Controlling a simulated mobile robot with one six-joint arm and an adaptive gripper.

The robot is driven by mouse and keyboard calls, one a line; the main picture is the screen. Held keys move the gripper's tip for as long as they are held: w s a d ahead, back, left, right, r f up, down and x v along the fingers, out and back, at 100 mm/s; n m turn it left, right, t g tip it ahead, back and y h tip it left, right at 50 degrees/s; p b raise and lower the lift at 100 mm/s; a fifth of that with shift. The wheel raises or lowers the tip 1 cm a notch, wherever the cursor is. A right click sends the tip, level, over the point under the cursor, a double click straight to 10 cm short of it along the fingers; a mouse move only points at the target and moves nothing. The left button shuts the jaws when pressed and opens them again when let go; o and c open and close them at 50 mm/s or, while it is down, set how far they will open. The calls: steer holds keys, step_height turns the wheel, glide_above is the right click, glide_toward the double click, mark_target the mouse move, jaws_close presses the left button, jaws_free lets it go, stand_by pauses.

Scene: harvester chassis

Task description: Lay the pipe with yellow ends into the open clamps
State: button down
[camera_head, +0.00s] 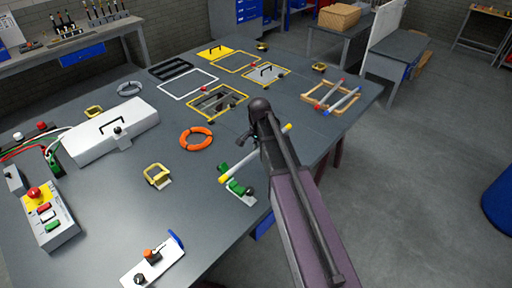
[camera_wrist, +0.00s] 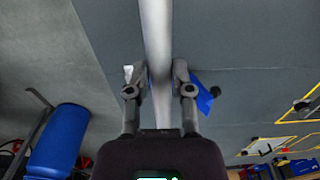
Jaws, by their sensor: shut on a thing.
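The pale grey pipe with yellow ends shows in the head view (camera_head: 242,164), slanting from lower left to upper right across my arm. Its middle is partly hidden by the arm. In the wrist view the pipe (camera_wrist: 155,30) runs up between the fingers of my gripper (camera_wrist: 160,78), which is shut on it. Its yellow ends are out of that view. A green clamp (camera_head: 237,188) on a pale base lies at the lower-left yellow end. I cannot tell whether the pipe touches it. Any clamp near the other end is hidden by the arm.
Yellow brackets (camera_head: 157,177) and an orange ring (camera_head: 196,138) lie left of the pipe. A white cover (camera_head: 110,132) and a control box (camera_head: 47,217) stand farther left. A wooden frame (camera_head: 331,98) with rods is at the back right. The table's right edge is close to my arm.

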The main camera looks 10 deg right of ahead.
steer(key=shift+w+a+f, duration=0.1)
steer(key=shift+a, duration=0.05)
steer(key=shift+f, duration=0.2)
steer(key=shift+f+b, duration=1.35)
steer(key=shift+b, duration=0.25)
steer(key=shift+f+b, duration=3.6)
steer(key=shift+b, duration=0.05)
steer(key=shift+f, duration=0.15)
steer(key=shift+c, duration=2.2)
jaws_free()
step_height(320, 180, up, 11)
steer(key=p, duration=1)
steer(key=shift+f, duration=0.1)
